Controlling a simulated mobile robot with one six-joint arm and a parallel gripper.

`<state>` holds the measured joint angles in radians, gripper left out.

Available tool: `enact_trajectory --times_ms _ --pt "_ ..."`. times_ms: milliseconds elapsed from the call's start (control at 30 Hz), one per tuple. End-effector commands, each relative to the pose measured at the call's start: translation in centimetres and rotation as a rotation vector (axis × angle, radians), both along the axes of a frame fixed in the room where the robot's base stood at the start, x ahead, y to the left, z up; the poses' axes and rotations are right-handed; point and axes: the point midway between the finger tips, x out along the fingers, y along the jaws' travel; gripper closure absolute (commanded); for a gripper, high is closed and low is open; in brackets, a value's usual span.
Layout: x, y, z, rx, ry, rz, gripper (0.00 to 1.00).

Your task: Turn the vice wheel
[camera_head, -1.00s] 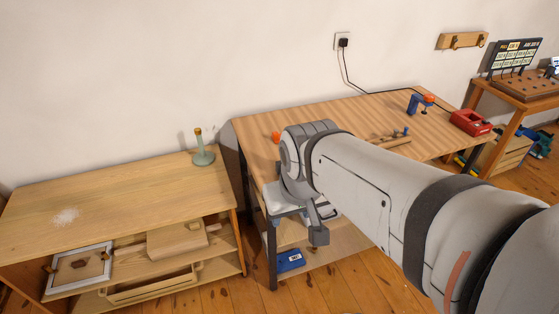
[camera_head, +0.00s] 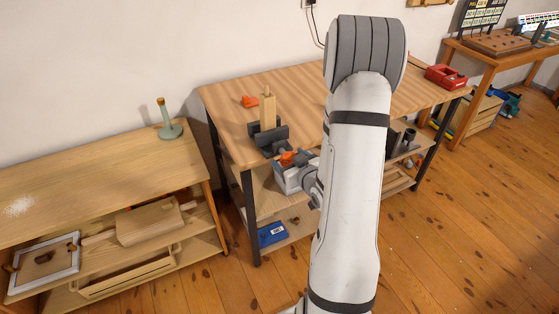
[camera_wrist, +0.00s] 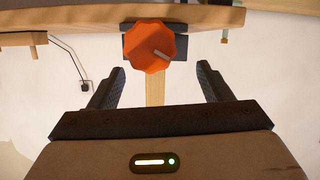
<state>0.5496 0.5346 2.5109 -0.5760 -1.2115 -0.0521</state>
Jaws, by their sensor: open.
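The orange vice wheel (camera_wrist: 148,47) is a lobed knob with a pale bar on its face, pointing down-right in the wrist view. It also shows in the head view (camera_head: 287,157), partly covered by my gripper. The dark vice (camera_head: 271,136) sits at the bench's front left edge, with an upright wooden piece (camera_head: 268,107) in it; that wood shows below the wheel in the wrist view (camera_wrist: 155,88). My gripper (camera_wrist: 160,67) is open and empty. It faces the wheel, which lies ahead of the fingertips, slightly left of centre; contact does not show.
The vice stands on a wooden workbench (camera_head: 225,97). An orange item (camera_head: 249,101) lies behind it. A blue box (camera_head: 272,234) is on the lower shelf.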

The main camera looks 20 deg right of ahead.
Motion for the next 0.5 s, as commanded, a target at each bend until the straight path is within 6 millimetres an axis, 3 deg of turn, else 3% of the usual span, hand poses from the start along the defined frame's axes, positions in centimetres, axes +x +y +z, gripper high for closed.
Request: enact_trajectory --times_ms 33,200,500 --pt "-0.4 -0.3 -1.5 0.023 -0.036 0.001 0.28" --pt "-1.5 -0.8 -3.1 0.085 -0.166 0.006 0.28" --pt "-2.1 -1.2 -3.6 0.137 -0.276 0.004 0.28"
